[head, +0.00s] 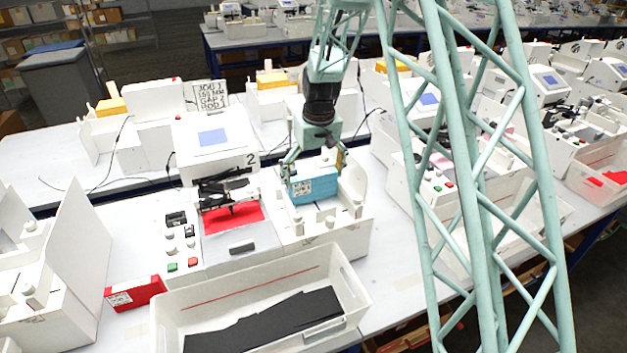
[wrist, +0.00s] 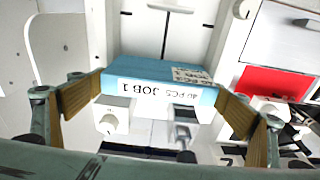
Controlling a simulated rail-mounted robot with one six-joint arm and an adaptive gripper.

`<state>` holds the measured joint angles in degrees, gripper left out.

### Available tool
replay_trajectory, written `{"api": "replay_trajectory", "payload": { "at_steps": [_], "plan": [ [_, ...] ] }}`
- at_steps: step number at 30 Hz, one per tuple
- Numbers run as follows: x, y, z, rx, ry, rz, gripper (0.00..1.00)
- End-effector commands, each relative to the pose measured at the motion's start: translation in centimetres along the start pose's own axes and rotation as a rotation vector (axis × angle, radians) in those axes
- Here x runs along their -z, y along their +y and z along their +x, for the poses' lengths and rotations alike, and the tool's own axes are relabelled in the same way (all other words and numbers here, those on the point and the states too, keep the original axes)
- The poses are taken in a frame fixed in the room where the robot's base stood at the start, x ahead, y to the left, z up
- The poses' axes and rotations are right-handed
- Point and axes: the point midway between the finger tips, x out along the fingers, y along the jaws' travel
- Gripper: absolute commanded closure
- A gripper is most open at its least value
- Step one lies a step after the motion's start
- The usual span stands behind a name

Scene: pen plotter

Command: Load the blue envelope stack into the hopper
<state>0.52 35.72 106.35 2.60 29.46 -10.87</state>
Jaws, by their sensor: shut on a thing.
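The blue envelope stack (head: 314,189) is a block with a white printed label, held between the two fingers of my gripper (head: 315,167). In the wrist view, my gripper (wrist: 162,97) has wooden-looking finger pads on both ends of the stack (wrist: 140,70), and the label reads "JOB 1". The stack is at the white hopper (head: 348,238), to the right of the plotter marked 2 (head: 205,140). Hopper walls and knobs show around and under it in the wrist view (wrist: 165,25). I cannot tell whether the stack's underside touches the hopper floor.
A red envelope (head: 235,217) lies under the plotter's pen carriage. A white bin (head: 262,305) with dark envelopes stands in front. A red stack (head: 135,293) lies on the table to its left. My teal lattice column (head: 480,180) hides part of the right side.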

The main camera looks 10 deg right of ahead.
Motion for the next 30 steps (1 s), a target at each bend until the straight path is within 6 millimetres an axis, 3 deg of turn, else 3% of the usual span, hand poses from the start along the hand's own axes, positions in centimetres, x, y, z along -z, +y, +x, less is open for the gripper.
{"api": "replay_trajectory", "payload": {
  "at_steps": [18,19,21,30],
  "plan": [
    [-0.17,0.0,1.14,0.0,0.001,0.0,0.19],
    [-0.18,0.0,1.16,0.0,0.0,0.0,0.06],
    [-0.17,0.0,1.1,0.0,0.001,0.0,0.0],
    [-0.16,0.0,1.05,0.0,0.001,0.0,0.0]
  ]
}}
